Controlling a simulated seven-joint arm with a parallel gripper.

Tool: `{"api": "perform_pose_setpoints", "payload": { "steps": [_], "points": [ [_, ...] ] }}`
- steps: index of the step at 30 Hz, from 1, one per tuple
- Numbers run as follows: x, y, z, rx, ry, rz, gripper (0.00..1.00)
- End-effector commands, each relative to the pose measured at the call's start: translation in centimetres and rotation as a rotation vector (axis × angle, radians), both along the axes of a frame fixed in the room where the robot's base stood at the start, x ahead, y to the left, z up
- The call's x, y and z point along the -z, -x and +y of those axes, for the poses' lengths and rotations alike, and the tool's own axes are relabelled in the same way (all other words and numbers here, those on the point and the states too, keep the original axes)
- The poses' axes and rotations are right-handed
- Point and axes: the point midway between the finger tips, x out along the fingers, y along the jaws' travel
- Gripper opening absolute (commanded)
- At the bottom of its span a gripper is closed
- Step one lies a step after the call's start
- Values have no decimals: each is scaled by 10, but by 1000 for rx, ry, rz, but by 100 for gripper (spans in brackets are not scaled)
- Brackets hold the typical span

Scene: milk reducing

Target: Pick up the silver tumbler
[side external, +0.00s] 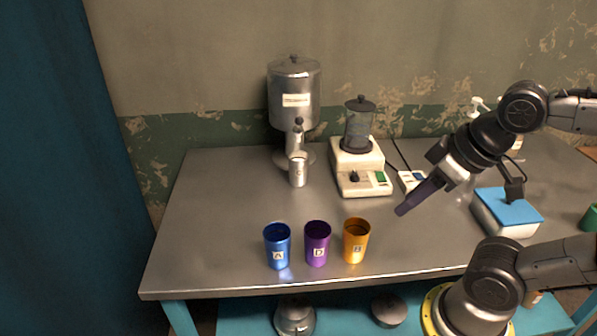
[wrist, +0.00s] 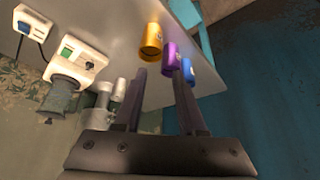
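The silver tumbler (side external: 298,171) stands upright on the metal table, just in front of the silver dispenser (side external: 295,95) and below its tap. In the wrist view the tumbler (wrist: 119,90) is small, left of my fingers, beside the dispenser (wrist: 101,101). My gripper (side external: 403,209) is above the table, well to the right of the tumbler and nearer the front, pointing down and left. In the wrist view the two fingers of my gripper (wrist: 159,77) are spread apart with nothing held between them.
Blue (side external: 278,246), purple (side external: 317,243) and orange (side external: 355,241) cups stand in a row near the front edge. A blender-like machine (side external: 361,165) is right of the tumbler. A blue-topped box (side external: 507,212) lies at the right. The left table area (side external: 215,215) is clear.

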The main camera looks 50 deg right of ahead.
Motion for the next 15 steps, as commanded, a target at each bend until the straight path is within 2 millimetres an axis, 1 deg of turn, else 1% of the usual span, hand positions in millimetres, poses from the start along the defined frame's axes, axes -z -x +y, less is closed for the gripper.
{"api": "perform_pose_setpoints", "payload": {
  "steps": [1,5,6,8,9,15],
  "points": [
    [0,0,0,0,0,0,50],
    [0,0,0,0,0,0,74],
    [0,0,0,0,0,0,81],
    [0,0,0,0,0,0,92],
    [0,0,0,0,0,0,99],
    [0,0,0,0,0,0,100]
  ]
}}
